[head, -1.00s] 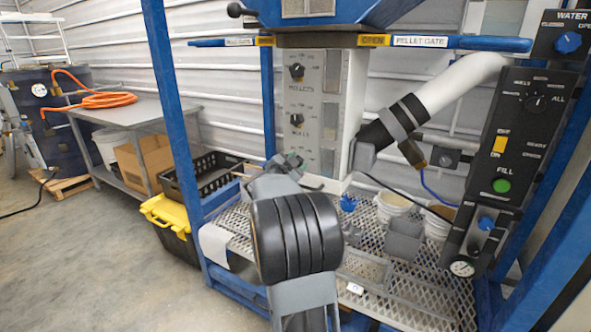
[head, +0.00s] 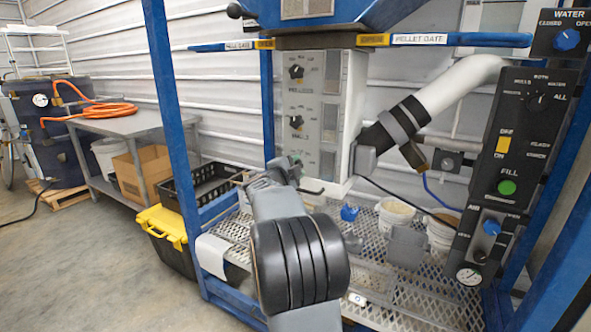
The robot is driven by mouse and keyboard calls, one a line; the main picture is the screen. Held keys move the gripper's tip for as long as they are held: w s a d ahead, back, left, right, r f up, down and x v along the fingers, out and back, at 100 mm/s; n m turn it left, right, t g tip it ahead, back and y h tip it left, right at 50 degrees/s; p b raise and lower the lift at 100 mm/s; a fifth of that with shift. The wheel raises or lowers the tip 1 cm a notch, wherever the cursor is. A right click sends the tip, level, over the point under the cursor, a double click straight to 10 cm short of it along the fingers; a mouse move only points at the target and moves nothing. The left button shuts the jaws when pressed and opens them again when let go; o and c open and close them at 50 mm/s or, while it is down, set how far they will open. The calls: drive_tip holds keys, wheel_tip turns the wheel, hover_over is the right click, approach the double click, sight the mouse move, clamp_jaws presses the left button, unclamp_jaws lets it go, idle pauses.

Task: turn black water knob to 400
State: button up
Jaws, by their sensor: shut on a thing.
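The grey control panel (head: 312,150) on the white hopper column carries two visible black knobs, an upper pellets knob (head: 296,71) and a lower one (head: 296,121) whose label is hard to read. My gripper (head: 288,163) is at the bottom left of this panel, below those two knobs. It is shut at the place where the black water knob appears to be, in line under the other two. The knob, its scale and its pointer are hidden behind my gripper and wrist, so its setting cannot be read.
A separate black WATER box with a blue knob (head: 567,39) is at the top right. Below it is a control box with a green FILL button (head: 507,187). A mesh shelf (head: 385,290) holds white buckets (head: 395,214). A blue post (head: 172,120) stands left of my arm.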

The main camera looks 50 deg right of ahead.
idle(0.4)
drive_tip(key=o, duration=0.9)
drive_tip(key=p+v, duration=0.1)
drive_tip(key=v, duration=1.3)
drive_tip(key=shift+w, duration=0.1)
